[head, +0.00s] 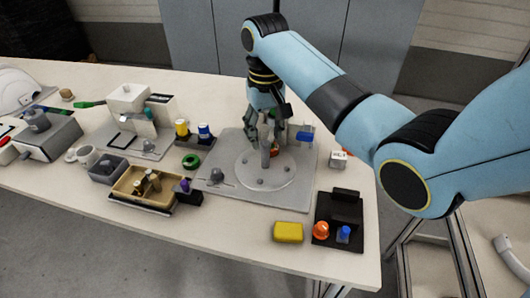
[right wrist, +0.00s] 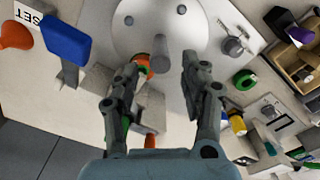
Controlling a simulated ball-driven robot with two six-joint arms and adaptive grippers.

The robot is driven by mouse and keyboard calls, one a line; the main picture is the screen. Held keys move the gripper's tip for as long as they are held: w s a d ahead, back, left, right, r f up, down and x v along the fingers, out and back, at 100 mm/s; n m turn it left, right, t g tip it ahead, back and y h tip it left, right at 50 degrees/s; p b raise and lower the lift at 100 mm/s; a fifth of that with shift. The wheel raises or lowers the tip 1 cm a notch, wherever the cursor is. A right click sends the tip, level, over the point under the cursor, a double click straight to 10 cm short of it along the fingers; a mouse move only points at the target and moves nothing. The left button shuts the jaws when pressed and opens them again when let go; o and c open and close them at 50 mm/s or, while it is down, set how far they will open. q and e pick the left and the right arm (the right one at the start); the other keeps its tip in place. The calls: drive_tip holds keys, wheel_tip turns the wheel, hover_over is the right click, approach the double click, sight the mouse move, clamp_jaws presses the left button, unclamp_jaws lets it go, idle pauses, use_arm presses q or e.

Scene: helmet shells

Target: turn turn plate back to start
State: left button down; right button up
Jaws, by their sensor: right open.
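The turn plate (head: 250,179) is a pale round disc on a grey base plate (head: 218,200) in the middle of the table. Several small knobs and a grey upright post (head: 265,153) stand on it. In the right wrist view the disc (right wrist: 185,30) fills the top middle, with the post (right wrist: 160,50) between and beyond my fingertips. My right gripper (head: 264,133) points down over the rear part of the disc. In the right wrist view its fingers (right wrist: 160,72) are apart with nothing clearly held. An orange and green piece (right wrist: 141,64) lies beside one finger. My left gripper is out of view.
A blue block (head: 304,136) on a stand is right of my gripper. Yellow and blue cylinders (head: 182,129), a green ring (head: 191,161) and a tan tray (head: 125,190) are left. A yellow block (head: 288,232) and black fixture (head: 325,242) are in front right.

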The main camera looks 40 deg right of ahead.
sight(266, 143)
wheel_tip(266, 143, down, 4)
drive_tip(key=shift+s+r, duration=0.1)
drive_tip(key=shift+r, duration=0.05)
wheel_tip(266, 143, down, 4)
drive_tip(key=shift+r+b, duration=0.1)
drive_tip(key=shift+b, duration=0.3)
drive_tip(key=shift+f, duration=0.35)
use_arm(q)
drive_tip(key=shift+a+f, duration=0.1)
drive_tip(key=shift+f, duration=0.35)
use_arm(e)
drive_tip(key=shift+c, duration=0.4)
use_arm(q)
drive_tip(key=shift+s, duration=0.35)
use_arm(e)
clamp_jaws()
